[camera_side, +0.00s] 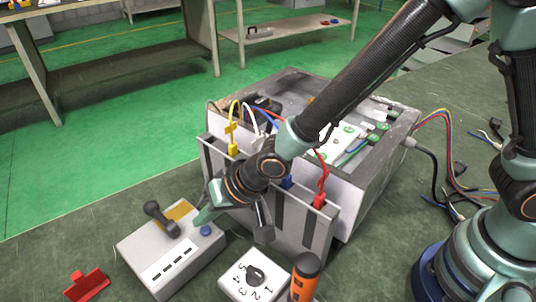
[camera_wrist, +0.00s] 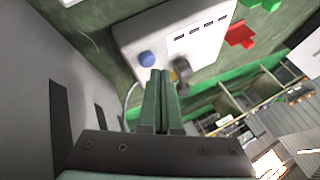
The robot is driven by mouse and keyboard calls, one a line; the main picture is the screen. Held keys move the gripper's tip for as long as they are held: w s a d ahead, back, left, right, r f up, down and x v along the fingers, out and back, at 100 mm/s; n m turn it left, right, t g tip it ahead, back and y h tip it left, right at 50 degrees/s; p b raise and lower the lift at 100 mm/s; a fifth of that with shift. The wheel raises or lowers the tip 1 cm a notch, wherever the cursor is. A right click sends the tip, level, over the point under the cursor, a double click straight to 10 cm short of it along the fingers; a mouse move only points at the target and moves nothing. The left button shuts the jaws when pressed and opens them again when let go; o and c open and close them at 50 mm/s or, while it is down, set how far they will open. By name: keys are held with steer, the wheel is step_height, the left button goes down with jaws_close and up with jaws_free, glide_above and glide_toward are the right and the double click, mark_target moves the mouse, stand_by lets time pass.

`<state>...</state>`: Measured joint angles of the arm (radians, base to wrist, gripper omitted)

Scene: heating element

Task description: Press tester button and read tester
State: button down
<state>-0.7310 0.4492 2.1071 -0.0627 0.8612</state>
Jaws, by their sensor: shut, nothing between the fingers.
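The tester is a pale grey box (camera_side: 150,248) with a yellow plate, a black lever and a row of several dark slots on top. Its blue button (camera_side: 206,230) is at the top right corner. My gripper (camera_side: 198,219) is shut and empty, with its fingertips just above and beside the button; I cannot tell if they touch. The wrist view shows the shut fingers (camera_wrist: 161,78) just right of and below the blue button (camera_wrist: 147,59). The tester box (camera_wrist: 185,22) fills the upper middle there. No reading can be made out.
A large open metal unit (camera_side: 345,210) with coloured plugs and cables stands behind my gripper. A white numbered dial box (camera_side: 238,285) and an orange-handled tool (camera_side: 306,266) are at the front. A red clip (camera_side: 87,285) lies left of the tester.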

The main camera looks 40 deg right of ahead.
steer(key=shift+r, duration=0.3)
steer(key=shift+r, duration=2.4)
step_height(320, 180, up, 9)
glide_above(208, 229)
steer(key=w+d, duration=0.1)
steer(key=d, duration=0.2)
steer(key=d+r+n+h, duration=0.1)
steer(key=d+r, duration=0.4)
steer(key=d, duration=0.1)
steer(key=s+d+f+h, duration=0.1)
steer(key=s+d, duration=0.3)
steer(key=d, duration=0.8)
steer(key=s+d+f+h, duration=0.1)
steer(key=s+d+h, duration=0.2)
steer(key=d, duration=0.8)
steer(key=shift+s+d, duration=0.35)
steer(key=shift+s, duration=0.75)
